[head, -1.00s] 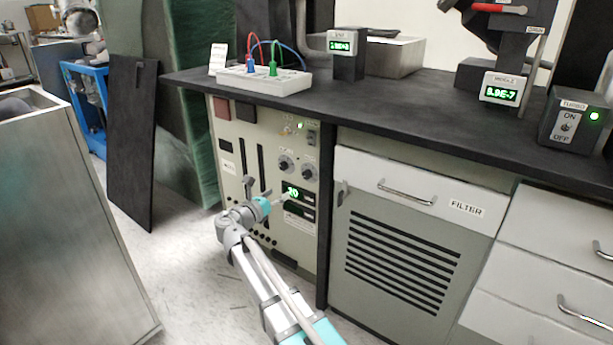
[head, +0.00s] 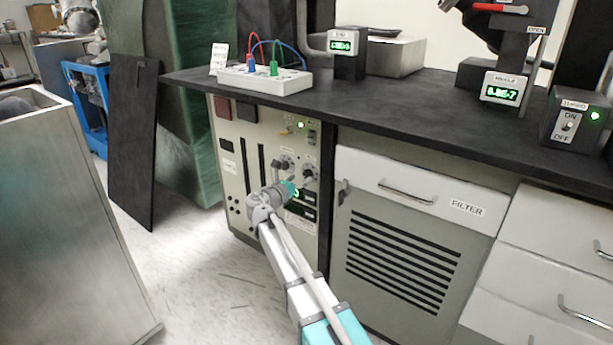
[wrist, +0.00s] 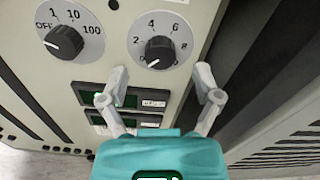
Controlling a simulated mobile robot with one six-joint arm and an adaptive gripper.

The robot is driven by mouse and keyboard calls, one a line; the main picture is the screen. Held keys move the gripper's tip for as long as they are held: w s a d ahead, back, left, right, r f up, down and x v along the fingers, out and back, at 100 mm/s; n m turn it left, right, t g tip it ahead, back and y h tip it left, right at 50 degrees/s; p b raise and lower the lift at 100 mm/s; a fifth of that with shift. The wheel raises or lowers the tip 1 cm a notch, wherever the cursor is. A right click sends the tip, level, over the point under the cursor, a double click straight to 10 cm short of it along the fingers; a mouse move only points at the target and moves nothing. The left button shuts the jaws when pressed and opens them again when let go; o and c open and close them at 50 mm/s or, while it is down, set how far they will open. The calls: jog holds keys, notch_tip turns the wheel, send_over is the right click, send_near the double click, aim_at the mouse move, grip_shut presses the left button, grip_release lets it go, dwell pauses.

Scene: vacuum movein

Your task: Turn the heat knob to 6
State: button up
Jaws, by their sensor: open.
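The wrist view shows a dark round knob (wrist: 159,52) on a white dial marked 2, 4, 6, 8 and 10. Its white pointer mark is at the lower left, below the 2. I take this for the heat knob, though no heat label is readable. My gripper (wrist: 162,75) is open and empty. Its two fingertips lie just below the dial in the picture, one to each side of the knob; I see no contact. In the head view, my gripper (head: 292,173) is in front of the cabinet panel and partly covers the knob area.
A second knob (wrist: 64,42), on a dial marked OFF, 1, 10 and 100, sits to the left. Green displays (wrist: 105,99) lie below the knobs, partly behind my gripper. The dark bench top (head: 400,120) overhangs the panel. A filter cabinet (head: 400,240) stands to the right.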

aim_at(306, 175)
jog(key=shift+x, duration=1.65)
grip_shut()
